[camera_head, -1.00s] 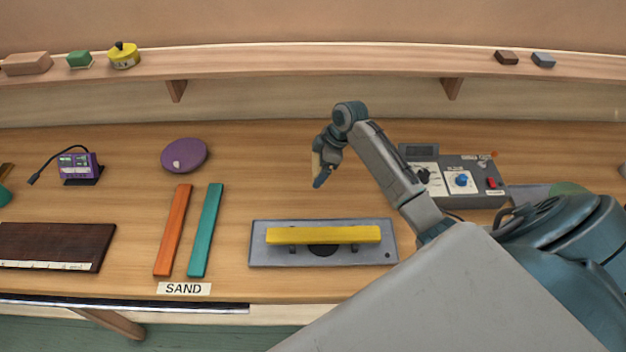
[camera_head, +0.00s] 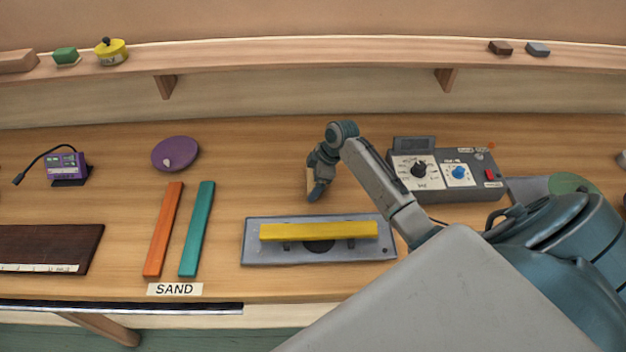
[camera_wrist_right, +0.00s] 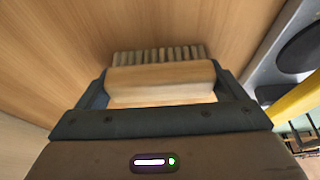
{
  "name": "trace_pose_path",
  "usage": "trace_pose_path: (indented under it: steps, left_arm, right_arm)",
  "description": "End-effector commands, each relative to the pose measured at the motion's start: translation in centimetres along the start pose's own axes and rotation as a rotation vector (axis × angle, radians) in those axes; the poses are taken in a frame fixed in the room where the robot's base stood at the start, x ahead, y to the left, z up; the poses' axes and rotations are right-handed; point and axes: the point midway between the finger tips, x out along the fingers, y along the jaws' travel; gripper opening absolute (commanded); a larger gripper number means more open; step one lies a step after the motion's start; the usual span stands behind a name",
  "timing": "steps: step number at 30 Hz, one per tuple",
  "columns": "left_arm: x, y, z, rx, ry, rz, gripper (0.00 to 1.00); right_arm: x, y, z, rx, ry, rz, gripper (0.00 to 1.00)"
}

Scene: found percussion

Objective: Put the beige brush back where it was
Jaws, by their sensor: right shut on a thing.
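The beige brush (camera_wrist_right: 160,78) is between the fingers of my right gripper (camera_wrist_right: 160,92), its row of bristles pointing away from the gripper. The right gripper is shut on the brush. Whether the bristles touch the bench is hard to tell. My left gripper is not in view.
A grey plate (camera_head: 256,254) with a yellow bar (camera_head: 318,231) lies in front of the gripper. A control box (camera_head: 470,190) stands to the right. Orange (camera_head: 163,230) and teal (camera_head: 197,230) strips and a purple disc (camera_head: 175,153) are left. Bare bench lies between.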

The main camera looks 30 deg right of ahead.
Motion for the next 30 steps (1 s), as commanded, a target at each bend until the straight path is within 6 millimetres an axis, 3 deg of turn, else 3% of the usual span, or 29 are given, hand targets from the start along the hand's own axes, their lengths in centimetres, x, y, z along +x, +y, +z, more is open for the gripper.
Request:
trace_pose_path:
  steps: [2,9,14,19,30]
  left_arm:
    - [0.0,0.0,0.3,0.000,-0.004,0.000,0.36]
    - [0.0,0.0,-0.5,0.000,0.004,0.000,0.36]
    - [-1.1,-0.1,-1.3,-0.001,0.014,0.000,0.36]
    - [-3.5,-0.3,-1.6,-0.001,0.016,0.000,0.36]
    - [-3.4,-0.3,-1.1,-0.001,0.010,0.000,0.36]
  right_arm:
    - [0.1,0.0,0.0,0.000,0.000,0.000,1.00]
    - [-0.1,0.0,0.0,0.000,0.000,0.000,1.00]
    - [-1.4,0.0,-0.2,0.000,-0.001,0.000,1.00]
    - [-4.0,0.0,-0.3,0.001,-0.002,0.000,1.00]
    - [-10.8,0.1,0.0,0.000,-0.001,0.002,1.00]
